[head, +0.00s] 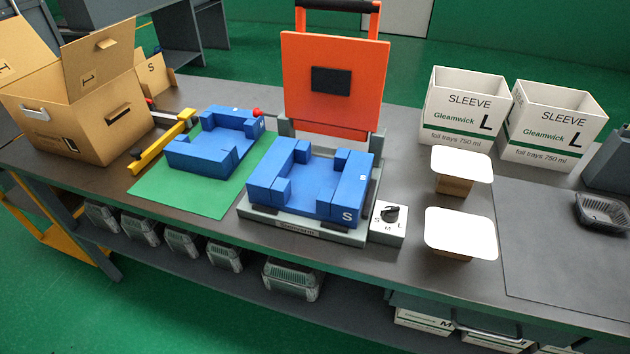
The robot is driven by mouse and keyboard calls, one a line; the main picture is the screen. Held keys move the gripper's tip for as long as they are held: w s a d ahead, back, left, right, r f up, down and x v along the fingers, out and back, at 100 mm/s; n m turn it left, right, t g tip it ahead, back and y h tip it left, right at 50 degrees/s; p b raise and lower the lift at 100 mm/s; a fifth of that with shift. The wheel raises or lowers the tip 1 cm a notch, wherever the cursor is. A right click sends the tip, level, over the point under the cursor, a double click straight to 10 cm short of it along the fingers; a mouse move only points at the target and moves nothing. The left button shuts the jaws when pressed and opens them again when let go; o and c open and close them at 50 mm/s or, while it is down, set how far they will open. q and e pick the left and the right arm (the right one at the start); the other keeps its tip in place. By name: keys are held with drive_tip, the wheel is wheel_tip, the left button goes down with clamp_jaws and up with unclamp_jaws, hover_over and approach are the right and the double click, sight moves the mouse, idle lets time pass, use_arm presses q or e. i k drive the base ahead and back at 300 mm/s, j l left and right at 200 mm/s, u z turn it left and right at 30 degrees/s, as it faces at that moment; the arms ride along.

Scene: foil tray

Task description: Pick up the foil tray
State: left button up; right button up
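A dark, shallow tray (602,212) with a ribbed inside lies on the grey work surface at the far right, partly cut off by the picture's edge. Several silver-grey trays stand on the shelf under the bench; one tray (292,279) is below the blue fixture and another tray (224,256) is to its left. I cannot tell by look alone which one is the foil tray. Neither of my grippers shows in the head view.
A press with a raised orange lid (334,82) holds a blue fixture (318,178); another blue fixture (214,142) sits on a green mat (190,192). Sleeve boxes (466,106), white-topped stacks (461,229) and a carton (75,120) occupy the bench.

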sight(593, 211)
drive_tip(key=z, duration=1.75)
